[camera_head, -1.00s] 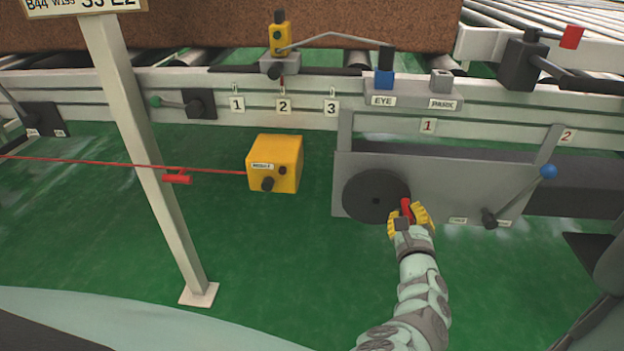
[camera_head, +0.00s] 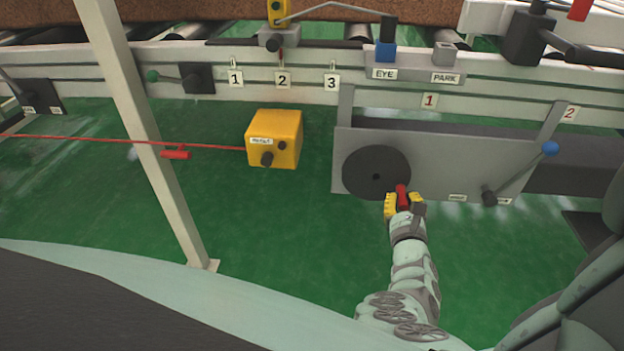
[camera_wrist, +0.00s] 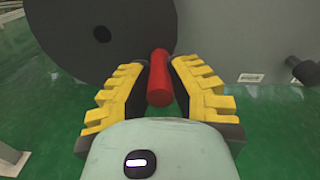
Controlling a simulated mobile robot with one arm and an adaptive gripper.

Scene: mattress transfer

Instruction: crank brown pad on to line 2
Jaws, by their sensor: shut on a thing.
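The crank is a dark round disc (camera_head: 376,173) with a red handle (camera_head: 402,196) at its lower right edge, on a grey housing. My gripper (camera_head: 403,202) is shut on the red handle. In the wrist view the red handle (camera_wrist: 159,80) stands between the yellow fingers of my gripper (camera_wrist: 160,88), beside the dark disc (camera_wrist: 100,30). The brown pad (camera_head: 160,12) lies on the rollers at the top, only its lower edge in view. The number 2 tag (camera_head: 283,80) is on the rail, between the tags 1 (camera_head: 236,79) and 3 (camera_head: 331,83).
A pale post (camera_head: 150,140) stands at the left. A blue block (camera_head: 385,53) sits by the EYE label.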

